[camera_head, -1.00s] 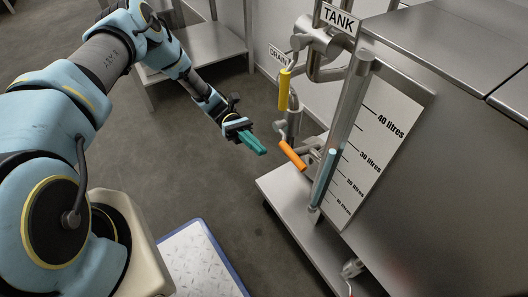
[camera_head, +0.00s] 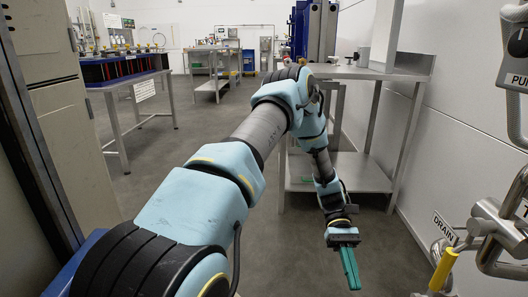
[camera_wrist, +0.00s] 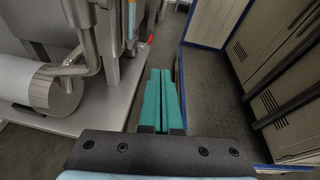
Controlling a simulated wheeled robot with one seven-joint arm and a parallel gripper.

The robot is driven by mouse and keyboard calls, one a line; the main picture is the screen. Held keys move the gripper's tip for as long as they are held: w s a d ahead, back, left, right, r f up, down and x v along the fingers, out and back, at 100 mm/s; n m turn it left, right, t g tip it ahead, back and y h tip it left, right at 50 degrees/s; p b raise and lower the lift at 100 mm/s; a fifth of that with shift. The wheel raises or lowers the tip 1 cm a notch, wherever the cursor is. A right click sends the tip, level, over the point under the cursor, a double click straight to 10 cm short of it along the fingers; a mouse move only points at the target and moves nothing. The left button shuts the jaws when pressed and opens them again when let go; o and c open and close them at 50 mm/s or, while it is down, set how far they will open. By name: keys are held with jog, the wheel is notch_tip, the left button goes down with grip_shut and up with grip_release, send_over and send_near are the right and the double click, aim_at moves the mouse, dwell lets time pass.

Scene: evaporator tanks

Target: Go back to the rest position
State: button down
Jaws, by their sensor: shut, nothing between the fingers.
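My gripper (camera_head: 350,268) is in the lower right middle of the head view, at the end of my outstretched arm. Its green fingers point down, are shut together and hold nothing. The wrist view also shows the shut fingers (camera_wrist: 162,98) over the grey floor, with no object between them. The gripper is apart from the valve pipes at the right.
A yellow valve handle (camera_head: 443,270) and a DRAIN sign (camera_head: 444,228) are at the lower right. A steel table (camera_head: 340,172) with a lower shelf stands behind my gripper. A tall cabinet (camera_head: 62,120) is at the left. The floor between is clear.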

jog(key=w+a+r+m+t, duration=0.1)
jog(key=w+a+r+t, duration=0.2)
jog(key=a+r+t, duration=0.45)
jog(key=w+a+r+m+t, duration=0.1)
jog(key=w+a+r+t, duration=0.25)
jog(key=a, duration=0.75)
jog(key=w+a+r+t, duration=0.2)
jog(key=a+r+t, duration=0.35)
jog(key=a, duration=0.35)
notch_tip(320, 180, up, 28)
jog(key=p, duration=2.7)
jog(key=shift+m+p, duration=0.3)
jog(key=shift+p, duration=0.05)
jog(key=shift+a, duration=0.1)
